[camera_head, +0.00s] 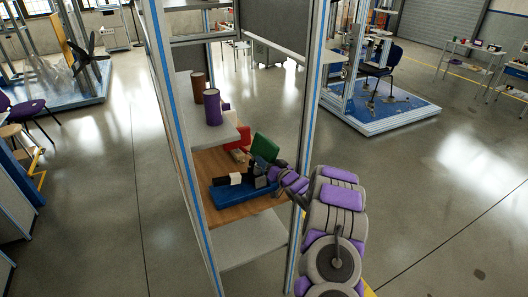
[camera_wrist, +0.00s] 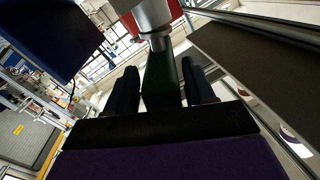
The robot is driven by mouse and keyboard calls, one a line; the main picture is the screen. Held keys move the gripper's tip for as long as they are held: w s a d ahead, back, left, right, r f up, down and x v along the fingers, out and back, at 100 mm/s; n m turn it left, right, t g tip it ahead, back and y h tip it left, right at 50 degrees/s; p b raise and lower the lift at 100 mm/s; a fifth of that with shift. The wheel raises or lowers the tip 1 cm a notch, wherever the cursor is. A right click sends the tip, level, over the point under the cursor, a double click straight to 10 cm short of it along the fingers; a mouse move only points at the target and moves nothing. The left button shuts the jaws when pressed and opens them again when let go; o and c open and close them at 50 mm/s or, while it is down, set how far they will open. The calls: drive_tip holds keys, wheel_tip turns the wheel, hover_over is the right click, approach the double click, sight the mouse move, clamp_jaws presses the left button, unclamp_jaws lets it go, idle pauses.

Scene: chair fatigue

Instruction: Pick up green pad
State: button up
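The green pad (camera_head: 265,148) stands tilted on the wooden shelf of the rack in the head view, just behind my gripper (camera_head: 268,174). In the wrist view, the green pad (camera_wrist: 160,78) shows in the middle, between the two dark fingers of my gripper (camera_wrist: 162,85). The fingers are apart, with a visible gap on each side of the pad. The pad's lower end is hidden behind the dark palm edge. I cannot tell how deep it sits between the fingers.
A blue pad (camera_head: 238,194) lies on the wooden shelf (camera_head: 215,160), with a black and white item (camera_head: 235,179) above it. A red object (camera_head: 241,138) is behind. A purple cylinder (camera_head: 212,107) and a brown one (camera_head: 198,87) stand on the upper shelf. Rack posts (camera_head: 308,110) flank the opening.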

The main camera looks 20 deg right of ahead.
clamp_jaws()
idle(0.5)
